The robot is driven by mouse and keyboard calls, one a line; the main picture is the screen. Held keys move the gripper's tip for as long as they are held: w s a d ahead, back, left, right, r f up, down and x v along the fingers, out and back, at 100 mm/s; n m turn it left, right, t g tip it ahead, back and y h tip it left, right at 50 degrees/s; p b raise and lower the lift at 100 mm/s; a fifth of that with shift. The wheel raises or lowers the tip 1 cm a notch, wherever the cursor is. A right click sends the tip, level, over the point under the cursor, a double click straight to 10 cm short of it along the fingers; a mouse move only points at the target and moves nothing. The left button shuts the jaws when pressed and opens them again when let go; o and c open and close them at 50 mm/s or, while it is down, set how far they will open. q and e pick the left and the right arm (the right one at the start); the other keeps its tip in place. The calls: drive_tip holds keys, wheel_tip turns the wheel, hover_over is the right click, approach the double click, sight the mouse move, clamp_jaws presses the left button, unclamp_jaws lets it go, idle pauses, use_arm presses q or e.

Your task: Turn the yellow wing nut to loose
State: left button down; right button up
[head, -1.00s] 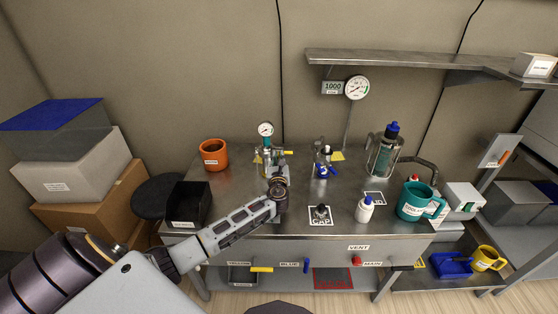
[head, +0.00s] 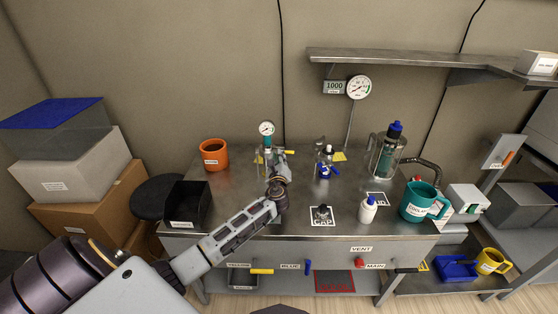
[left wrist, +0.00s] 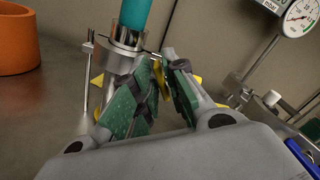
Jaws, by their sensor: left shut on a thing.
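The yellow wing nut (left wrist: 160,77) shows as a small yellow piece between my left fingertips in the left wrist view. The fingers cover most of it, so how far it is turned cannot be told. My left gripper (left wrist: 163,80) has green pads and is shut on the nut. Beside it is a metal clamp fixture (left wrist: 122,60) around a teal tube (left wrist: 135,14). In the head view my left gripper (head: 277,162) reaches over the bench to this fixture, at the left of the bench's back part. My right gripper is not in view.
An orange mug (head: 213,156) and a black bin (head: 188,204) stand left of the gripper. A second fixture with a blue wing nut (head: 325,170) stands to the right. A white bottle (head: 368,210) and a teal mug (head: 418,203) are farther right on the metal bench (head: 240,195).

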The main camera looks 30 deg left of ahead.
use_arm(q)
drive_tip(key=c, duration=1.7)
unclamp_jaws()
drive_tip(key=shift+o, duration=0.5)
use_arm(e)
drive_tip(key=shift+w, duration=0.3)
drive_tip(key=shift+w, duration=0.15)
use_arm(q)
drive_tip(key=shift+m, duration=0.4)
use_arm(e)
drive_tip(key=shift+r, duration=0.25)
